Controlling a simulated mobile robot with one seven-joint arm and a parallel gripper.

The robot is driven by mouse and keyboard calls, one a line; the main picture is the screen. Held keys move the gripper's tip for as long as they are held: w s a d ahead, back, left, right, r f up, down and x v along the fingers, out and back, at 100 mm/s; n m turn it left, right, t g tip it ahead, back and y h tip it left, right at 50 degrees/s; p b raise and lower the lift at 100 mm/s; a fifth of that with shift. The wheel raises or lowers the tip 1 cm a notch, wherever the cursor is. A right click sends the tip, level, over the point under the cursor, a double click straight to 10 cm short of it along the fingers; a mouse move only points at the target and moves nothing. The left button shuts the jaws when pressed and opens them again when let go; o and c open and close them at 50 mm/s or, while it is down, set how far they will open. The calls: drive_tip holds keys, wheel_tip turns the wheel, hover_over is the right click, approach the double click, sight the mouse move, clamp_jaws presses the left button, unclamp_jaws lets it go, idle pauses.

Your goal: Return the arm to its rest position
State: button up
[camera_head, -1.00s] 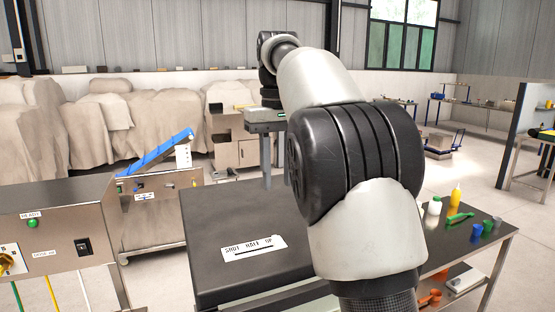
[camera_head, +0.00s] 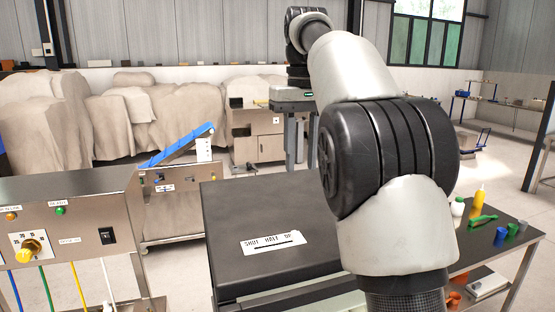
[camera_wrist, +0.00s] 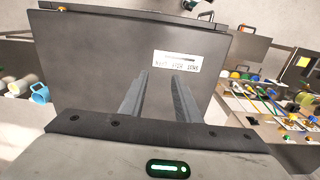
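My arm (camera_head: 395,160) rises in the right half of the head view and reaches up and away. My gripper (camera_head: 301,150) hangs at its far end, fingers down, beyond the dark machine lid. In the wrist view my gripper (camera_wrist: 162,88) shows two grey fingers held apart, with nothing between them. The dark lid (camera_head: 265,205) with a white label is shut or lying flat in the head view. It fills the middle of the wrist view (camera_wrist: 90,60), behind the fingers, apart from them.
A steel control panel (camera_head: 70,225) with a yellow knob stands at left. A machine with a blue sloped part (camera_head: 180,148) stands behind it. A side table (camera_head: 510,222) at right holds bottles and small cups. Covered bulky shapes (camera_head: 60,120) line the back.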

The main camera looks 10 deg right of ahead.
drive_tip(key=s+d+t, duration=0.2)
drive_tip(key=s, duration=0.6)
drive_tip(key=s+f+m+t, duration=0.2)
drive_tip(key=s+f+t, duration=0.1)
drive_tip(key=s+f, duration=1.3)
drive_tip(key=s, duration=0.2)
drive_tip(key=shift+s+a, duration=0.3)
drive_tip(key=shift+s, duration=0.05)
